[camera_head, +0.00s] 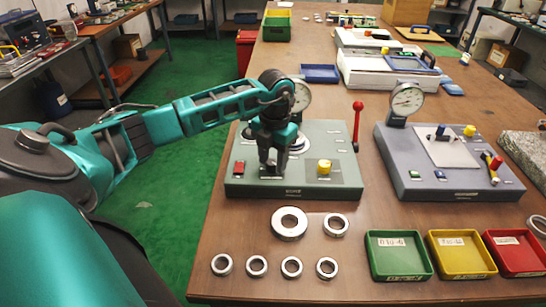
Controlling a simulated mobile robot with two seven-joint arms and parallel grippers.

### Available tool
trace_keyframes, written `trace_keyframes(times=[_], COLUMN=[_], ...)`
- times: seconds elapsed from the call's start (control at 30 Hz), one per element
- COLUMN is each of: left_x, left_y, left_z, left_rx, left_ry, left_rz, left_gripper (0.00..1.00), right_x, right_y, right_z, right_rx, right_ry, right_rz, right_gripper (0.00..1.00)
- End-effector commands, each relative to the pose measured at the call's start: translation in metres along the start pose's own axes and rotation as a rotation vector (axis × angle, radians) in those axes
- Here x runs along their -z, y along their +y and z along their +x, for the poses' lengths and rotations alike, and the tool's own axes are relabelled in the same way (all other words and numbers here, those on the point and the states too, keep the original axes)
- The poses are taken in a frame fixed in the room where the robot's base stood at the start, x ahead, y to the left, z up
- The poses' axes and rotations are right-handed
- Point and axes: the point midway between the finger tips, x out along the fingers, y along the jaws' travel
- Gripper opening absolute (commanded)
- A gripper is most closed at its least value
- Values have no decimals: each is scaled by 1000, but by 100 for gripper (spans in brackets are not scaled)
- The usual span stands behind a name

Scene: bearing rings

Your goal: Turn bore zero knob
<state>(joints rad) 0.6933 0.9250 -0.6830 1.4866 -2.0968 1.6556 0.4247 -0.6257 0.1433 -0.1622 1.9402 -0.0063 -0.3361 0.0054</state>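The left gauge station (240,187) is a grey-green box with a dial (302,95) at its back. A yellow knob (324,166) stands on a grey plate at its front right, and a red button (239,168) is at its front left. My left gripper (272,170) points down over the station, between the red button and the yellow knob. It is apart from the yellow knob. Its fingers are dark and small, so their opening is unclear. My arm and gripper hide part of the round seat (297,142) and the dial's left side. My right gripper is out of view.
A red-handled lever (357,122) rises at the station's right. A second gauge station (400,170) stands further right. Several metal rings (289,223) lie in front, beside green (398,272), yellow (435,245) and red trays (492,250). The table's (215,262) left edge is near.

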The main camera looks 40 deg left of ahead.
Motion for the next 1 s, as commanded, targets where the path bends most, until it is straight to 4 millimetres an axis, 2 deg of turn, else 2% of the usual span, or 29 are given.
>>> trace_keyframes(times=[0.07, 0.43, 0.77, 1.0], left_x=[0, 0, 0, 0], left_y=[0, 0, 0, 0], left_z=[0, 0, -1, 0], left_rx=[0, 0, 0, -1], left_ry=[0, -1, -3, -9], left_rz=[0, 0, 44, 188], left_gripper=[39, 4, 2, 2], right_x=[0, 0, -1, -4], right_y=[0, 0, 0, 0], right_z=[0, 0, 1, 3], right_rx=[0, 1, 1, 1], right_ry=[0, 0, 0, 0], right_rz=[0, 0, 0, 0], right_gripper=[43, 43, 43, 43])
